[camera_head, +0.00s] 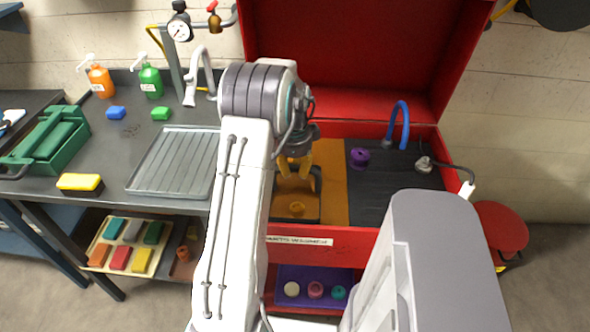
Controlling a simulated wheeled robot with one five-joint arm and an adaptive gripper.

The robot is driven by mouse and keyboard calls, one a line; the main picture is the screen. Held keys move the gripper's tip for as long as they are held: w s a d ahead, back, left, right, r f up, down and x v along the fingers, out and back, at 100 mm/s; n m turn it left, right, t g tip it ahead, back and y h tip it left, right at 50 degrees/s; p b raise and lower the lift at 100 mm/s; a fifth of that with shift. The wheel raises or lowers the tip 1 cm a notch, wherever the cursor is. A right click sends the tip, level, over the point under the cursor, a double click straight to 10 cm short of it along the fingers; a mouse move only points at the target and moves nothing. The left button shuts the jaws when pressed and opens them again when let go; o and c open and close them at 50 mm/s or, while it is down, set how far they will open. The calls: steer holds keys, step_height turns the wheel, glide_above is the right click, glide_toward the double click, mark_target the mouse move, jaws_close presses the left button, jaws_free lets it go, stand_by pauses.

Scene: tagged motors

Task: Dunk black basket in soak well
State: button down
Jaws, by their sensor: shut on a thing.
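The open red wash cabinet (345,241) stands in the middle. An amber area (335,198), apparently the soak well, fills its left part. A dark-rimmed shape that looks like the black basket (296,221) sits low within this amber area. Its inside also looks amber, and its depth is hard to judge. My gripper (298,180) points down over the basket with its yellow fingers shut on it. My arm hides the left side of the basket and well, and the exact grip is unclear. A small orange round piece (297,208) shows below the fingers.
A dark ribbed drain surface (395,190) beside the well holds a purple spool-like part (359,157). A blue hose (402,122) rises behind it. The raised red lid (345,50) stands behind. A grey ribbed tray (170,165) lies on the bench at left.

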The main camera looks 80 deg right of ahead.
step_height(320, 180, up, 17)
steer(key=p, duration=1.2)
steer(key=shift+f, duration=0.15)
stand_by(0.5)
steer(key=shift+d, duration=0.1)
stand_by(1.5)
